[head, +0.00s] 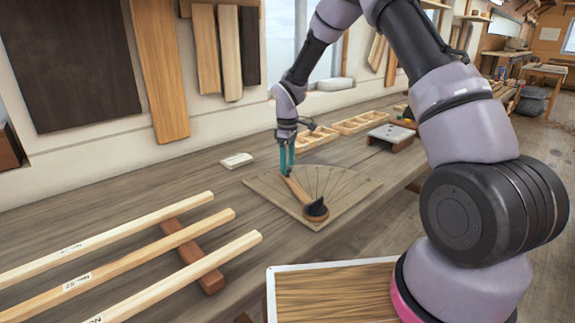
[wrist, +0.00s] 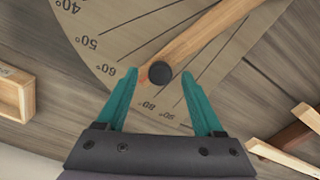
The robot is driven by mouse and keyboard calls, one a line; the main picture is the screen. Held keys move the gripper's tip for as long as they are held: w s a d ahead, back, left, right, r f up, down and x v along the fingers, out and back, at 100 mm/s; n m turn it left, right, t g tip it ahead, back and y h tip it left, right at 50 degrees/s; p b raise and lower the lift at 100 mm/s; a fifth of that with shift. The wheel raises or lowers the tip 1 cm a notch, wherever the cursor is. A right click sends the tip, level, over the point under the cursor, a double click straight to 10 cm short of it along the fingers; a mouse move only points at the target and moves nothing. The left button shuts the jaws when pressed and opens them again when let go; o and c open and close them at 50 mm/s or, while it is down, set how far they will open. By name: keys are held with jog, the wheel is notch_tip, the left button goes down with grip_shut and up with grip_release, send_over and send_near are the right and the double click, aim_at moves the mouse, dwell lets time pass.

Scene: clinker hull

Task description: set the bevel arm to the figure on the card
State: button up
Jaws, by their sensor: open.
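The bevel board (head: 345,188) lies flat on the bench, with lines fanning from a dark pivot (head: 316,210) at its near edge. The wooden bevel arm (head: 298,190) runs from there to beneath my gripper (head: 287,165). In the wrist view the arm (wrist: 212,33) ends in a dark round knob (wrist: 160,73), between the 60° and 80° marks on the board (wrist: 90,22). My gripper (wrist: 158,75) is open, with a teal fingertip on each side of the knob. The left finger covers part of the scale. A small pale card (head: 236,160) lies left of the board; its figure is too small to read.
Several pale strips with labels (head: 130,258) lie across dark wooden bearers (head: 193,258) at the front left. Shallow wooden trays (head: 355,122) and a grey-topped block (head: 391,134) stand behind the board. Bare bench shows between card and strips.

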notch_tip(320, 180, up, 10)
dwell(0.4)
jog(key=shift+r, duration=0.1)
jog(key=s+d+r+m+t, duration=0.2)
jog(key=s+d+r+m, duration=0.3)
jog(key=r, duration=0.4)
jog(key=s+d+r+m+t, duration=0.1)
jog(key=s+d+r+m, duration=0.1)
jog(key=s+d+r, duration=0.45)
jog(key=s+d+r+m+t+y, duration=0.1)
jog(key=s+r+m, duration=0.3)
jog(key=s, duration=0.5)
jog(key=s+d+r+m+t+y, duration=0.1)
jog(key=s+d+r+m+t, duration=0.2)
jog(key=s, duration=0.7)
jog(key=d+r+m, duration=0.1)
jog(key=m, duration=0.1)
jog(key=shift+d+r+m, duration=0.15)
jog(key=shift+m, duration=0.15)
jog(key=shift+w, duration=0.1)
